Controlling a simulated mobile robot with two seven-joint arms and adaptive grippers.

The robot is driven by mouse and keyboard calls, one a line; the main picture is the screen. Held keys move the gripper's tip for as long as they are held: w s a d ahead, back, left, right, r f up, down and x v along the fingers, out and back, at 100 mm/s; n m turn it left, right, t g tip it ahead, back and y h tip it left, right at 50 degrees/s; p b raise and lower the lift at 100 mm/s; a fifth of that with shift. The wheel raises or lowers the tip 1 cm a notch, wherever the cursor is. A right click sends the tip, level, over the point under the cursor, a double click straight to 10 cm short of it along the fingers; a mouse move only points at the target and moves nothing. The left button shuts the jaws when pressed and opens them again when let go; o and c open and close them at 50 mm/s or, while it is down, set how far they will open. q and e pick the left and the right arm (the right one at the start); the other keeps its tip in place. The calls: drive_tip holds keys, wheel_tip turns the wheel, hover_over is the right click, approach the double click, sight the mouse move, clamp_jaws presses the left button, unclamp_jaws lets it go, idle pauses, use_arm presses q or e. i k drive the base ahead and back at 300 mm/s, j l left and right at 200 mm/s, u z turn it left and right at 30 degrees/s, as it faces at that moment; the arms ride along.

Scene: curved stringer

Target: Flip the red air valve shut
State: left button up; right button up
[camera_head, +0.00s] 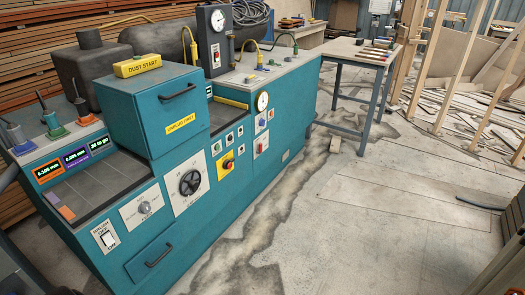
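A small red-based valve (84,119) with an upright dark lever stands on the left end of the teal machine console (240,190). It is the rightmost in a row with a green one (55,130) and a blue one (20,146), whose levers lean. I cannot tell from its lever whether the red valve is open or shut. Neither of my grippers can be made out in this view.
A teal box with a yellow sign (138,65) rises right of the valves. A dark tank (90,68) stands behind them. The console's right end holds a gauge column (215,40) and more coloured fittings. A metal-legged table (348,52) stands beyond; the concrete floor (380,200) is mostly clear.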

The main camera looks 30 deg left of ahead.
sight(259, 152)
drive_tip(key=i+j+u, duration=0.25)
drive_tip(key=i, duration=0.65)
drive_tip(key=i+u, duration=0.25)
drive_tip(key=i, duration=0.65)
drive_tip(key=i+l+u, duration=0.25)
drive_tip(key=i, duration=0.65)
